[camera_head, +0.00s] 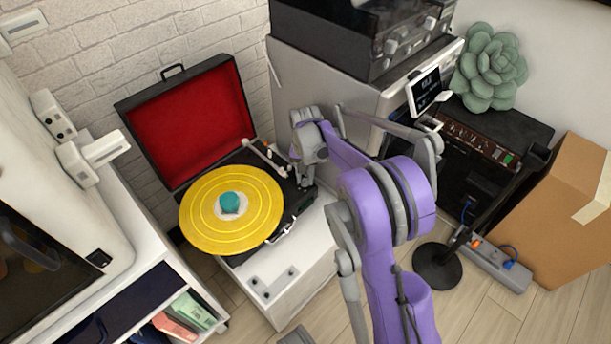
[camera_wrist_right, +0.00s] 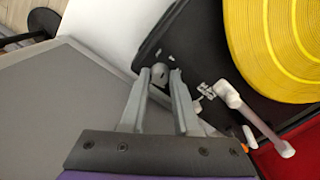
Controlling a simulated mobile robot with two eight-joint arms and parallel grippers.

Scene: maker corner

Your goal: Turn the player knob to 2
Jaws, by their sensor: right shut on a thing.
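The record player (camera_head: 290,215) is an open black case with a red-lined lid (camera_head: 190,120) and a yellow record (camera_head: 195,210) with a teal centre. My right gripper (camera_head: 306,182) reaches down at the player's right side in the head view, where its fingers hide the knob. In the right wrist view, my right gripper (camera_wrist_right: 159,75) is shut on the small grey player knob (camera_wrist_right: 159,71), which sits between the fingertips at the edge of the black deck (camera_wrist_right: 190,40). The knob's markings and setting are not readable. My left gripper is not in view.
The player stands on a white cabinet (camera_head: 300,265). The tonearm (camera_head: 262,157) lies close to my right gripper; it also shows in the wrist view (camera_wrist_right: 245,108). A grey cabinet (camera_head: 310,80) with black equipment rises just behind. A cardboard box (camera_head: 550,220) stands at right.

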